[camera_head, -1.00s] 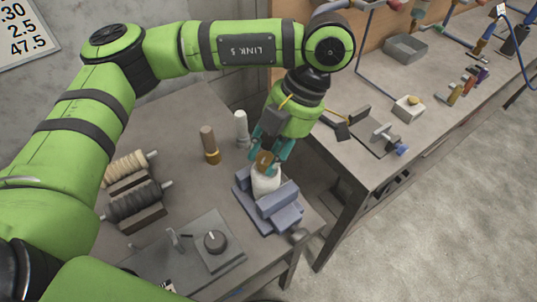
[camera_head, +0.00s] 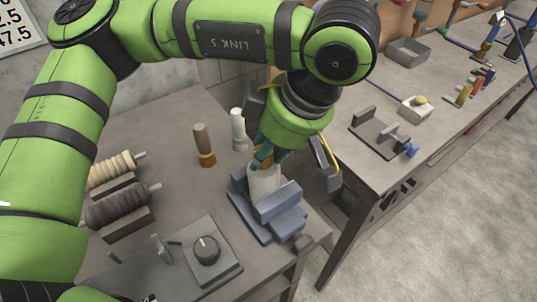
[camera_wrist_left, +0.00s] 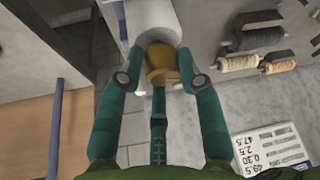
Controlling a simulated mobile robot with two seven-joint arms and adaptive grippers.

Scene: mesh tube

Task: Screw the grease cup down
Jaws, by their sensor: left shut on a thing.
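The grease cup is a small brass-coloured cup (camera_wrist_left: 160,62) on top of a pale, rounded body (camera_head: 264,181). That body stands upright in the blue-grey vise (camera_head: 263,232) on the near bench. My left gripper (camera_head: 262,155) points down from above, its teal fingers closed around the cup. In the left wrist view the gripper (camera_wrist_left: 160,72) has fingers on both sides of the cup and one below it. In the head view the fingers and wrist hide most of the cup, and its seating on the body cannot be made out. My right gripper is not in view.
A brown-handled tool with a brass base (camera_head: 203,145) and a white bottle-like piece (camera_head: 238,128) stand just behind the vise. A dial plate (camera_head: 207,254) is in front. A second bench (camera_head: 365,165) stands right, across a gap.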

